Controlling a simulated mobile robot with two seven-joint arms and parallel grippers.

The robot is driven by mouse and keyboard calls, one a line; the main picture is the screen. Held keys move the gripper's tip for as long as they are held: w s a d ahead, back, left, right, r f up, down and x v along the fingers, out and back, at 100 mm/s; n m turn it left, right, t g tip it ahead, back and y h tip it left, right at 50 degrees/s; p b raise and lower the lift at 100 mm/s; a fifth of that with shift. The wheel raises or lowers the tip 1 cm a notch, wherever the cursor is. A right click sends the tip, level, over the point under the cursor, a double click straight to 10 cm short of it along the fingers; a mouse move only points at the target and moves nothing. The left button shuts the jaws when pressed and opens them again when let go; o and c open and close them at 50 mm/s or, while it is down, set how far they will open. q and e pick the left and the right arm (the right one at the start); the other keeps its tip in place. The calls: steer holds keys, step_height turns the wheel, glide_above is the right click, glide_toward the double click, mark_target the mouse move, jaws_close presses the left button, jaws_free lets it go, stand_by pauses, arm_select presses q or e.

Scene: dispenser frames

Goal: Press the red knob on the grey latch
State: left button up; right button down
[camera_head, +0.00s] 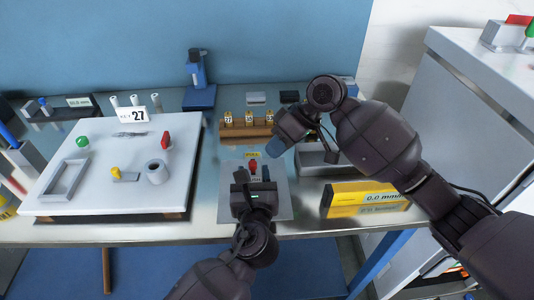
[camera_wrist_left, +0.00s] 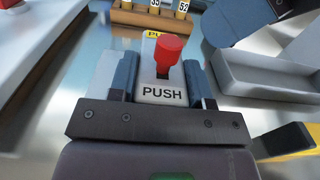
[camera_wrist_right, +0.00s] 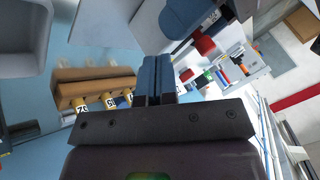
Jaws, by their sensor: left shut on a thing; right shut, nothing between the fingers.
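The grey latch (camera_wrist_left: 160,93) marked PUSH has an upright red knob (camera_wrist_left: 168,50) on top. In the head view the red knob (camera_head: 253,165) shows just beyond my left gripper (camera_head: 253,184), which hides most of the latch. In the left wrist view the blue fingers of my left gripper (camera_wrist_left: 164,85) stand on either side of the latch, shut on it, with the knob rising between and beyond them. My right gripper (camera_head: 275,151) is shut and empty, raised to the right of the knob; its closed fingers (camera_wrist_right: 157,80) show in its wrist view.
A wooden rack (camera_head: 232,131) with numbered yellow tags stands behind the latch. A grey open tray (camera_head: 318,168) and a yellow gauge box (camera_head: 340,200) are to the right. A white board (camera_head: 100,195) with several parts fills the left.

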steer(key=v, duration=1)
steer(key=shift+w+d, duration=0.1)
steer(key=n+t, duration=0.4)
steer(key=n, duration=0.8)
glide_toward(253, 167)
steer(key=shift+h, duration=0.3)
steer(key=x, duration=0.5)
steer(key=s+x, duration=0.1)
steer(key=x, duration=0.1)
steer(key=shift+w+f, duration=0.1)
steer(key=shift+f, duration=0.2)
